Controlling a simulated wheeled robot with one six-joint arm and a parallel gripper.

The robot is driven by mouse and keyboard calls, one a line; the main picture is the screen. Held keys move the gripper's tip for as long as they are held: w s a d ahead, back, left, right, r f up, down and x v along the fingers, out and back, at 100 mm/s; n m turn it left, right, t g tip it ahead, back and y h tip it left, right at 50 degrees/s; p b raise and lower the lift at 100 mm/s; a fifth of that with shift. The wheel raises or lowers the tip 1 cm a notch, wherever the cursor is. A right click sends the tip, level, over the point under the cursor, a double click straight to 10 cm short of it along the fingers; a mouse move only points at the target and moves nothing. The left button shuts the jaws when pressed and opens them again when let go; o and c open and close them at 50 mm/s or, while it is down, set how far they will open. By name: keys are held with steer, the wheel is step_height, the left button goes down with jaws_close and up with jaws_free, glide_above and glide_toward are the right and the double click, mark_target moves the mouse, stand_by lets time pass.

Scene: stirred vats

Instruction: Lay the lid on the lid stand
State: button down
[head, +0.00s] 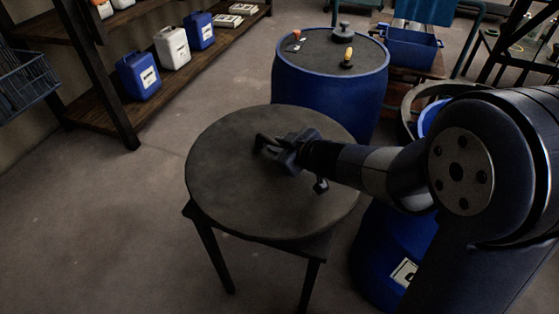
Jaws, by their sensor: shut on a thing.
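The lid (235,195) is a large, round, dark grey disc in the middle of the head view. It looks about level. The lid stand (318,247) is a dark, four-cornered frame on legs directly below it; only its front edge, corners and some legs show. The lid overhangs the stand, and I cannot tell whether it rests on it or hangs just above. My gripper (268,146) reaches in from the right over the lid's middle and is shut on the lid. The grip point is hidden by the jaws.
Behind the lid stands a blue drum (330,95) with small tools on its dark top. A blue vat (385,255) is partly hidden under my arm at right. A shelf (110,105) with jugs is at upper left. The floor at left is clear.

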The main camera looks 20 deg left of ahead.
steer(key=shift+f+b, duration=1.1)
steer(key=shift+f, duration=0.65)
steer(key=shift+f, duration=0.15)
steer(key=c, duration=1.3)
jaws_free()
steer(key=shift+s+d+r, duration=0.15)
steer(key=shift+d+r, duration=0.15)
steer(key=shift+r, duration=0.05)
steer(key=p+v, duration=0.4)
steer(key=v, duration=0.7)
steer(key=shift+s+d, duration=0.1)
steer(key=shift+s, duration=0.05)
